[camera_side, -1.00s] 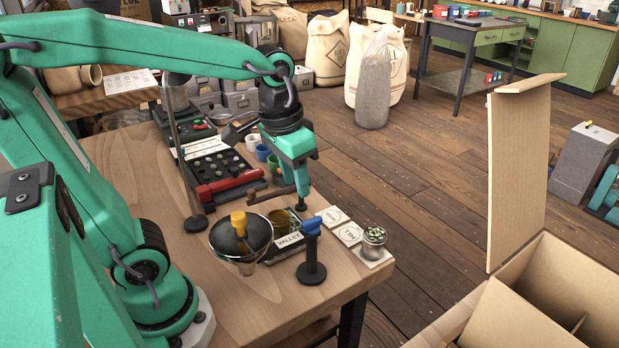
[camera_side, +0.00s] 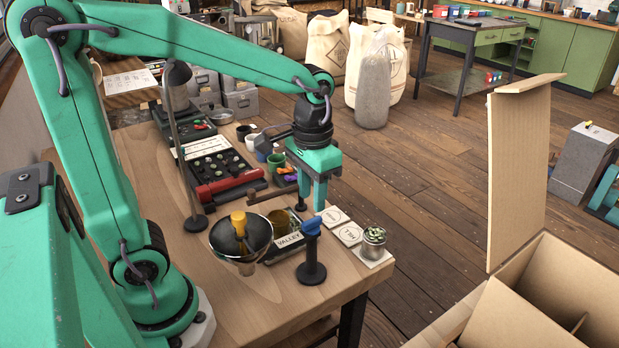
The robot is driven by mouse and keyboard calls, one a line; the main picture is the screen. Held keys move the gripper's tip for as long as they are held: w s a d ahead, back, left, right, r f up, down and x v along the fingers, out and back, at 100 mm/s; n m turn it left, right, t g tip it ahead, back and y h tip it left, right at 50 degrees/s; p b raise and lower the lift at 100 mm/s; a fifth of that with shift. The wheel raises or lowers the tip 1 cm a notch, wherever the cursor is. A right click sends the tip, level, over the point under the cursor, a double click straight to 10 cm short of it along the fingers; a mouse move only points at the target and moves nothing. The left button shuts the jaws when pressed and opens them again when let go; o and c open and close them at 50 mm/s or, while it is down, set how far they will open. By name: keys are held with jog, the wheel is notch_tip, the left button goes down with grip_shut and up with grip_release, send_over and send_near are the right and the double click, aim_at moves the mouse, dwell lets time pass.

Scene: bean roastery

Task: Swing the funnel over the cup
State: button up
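A shiny metal funnel-like bowl (camera_side: 227,236) sits at the table's front with a yellow-handled tool (camera_side: 239,223) standing in it. A brass-coloured cup (camera_side: 280,220) stands just right of it, beside a sign reading VALLEY (camera_side: 289,241). A black post with a blue top (camera_side: 312,250) stands right of the bowl. My gripper (camera_side: 313,205) points down behind the blue top, near the white tiles. It appears to hold nothing. I cannot tell how far apart its fingers are, or whether its tip touches anything.
A small metal pot with green contents (camera_side: 374,240) stands on a tile at the right table edge. A lamp-like post (camera_side: 190,170) rises left of a black tray (camera_side: 213,165). The front-left tabletop is clear.

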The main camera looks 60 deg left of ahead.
aim_at(312, 220)
jog(key=shift+f, duration=2.85)
grip_shut()
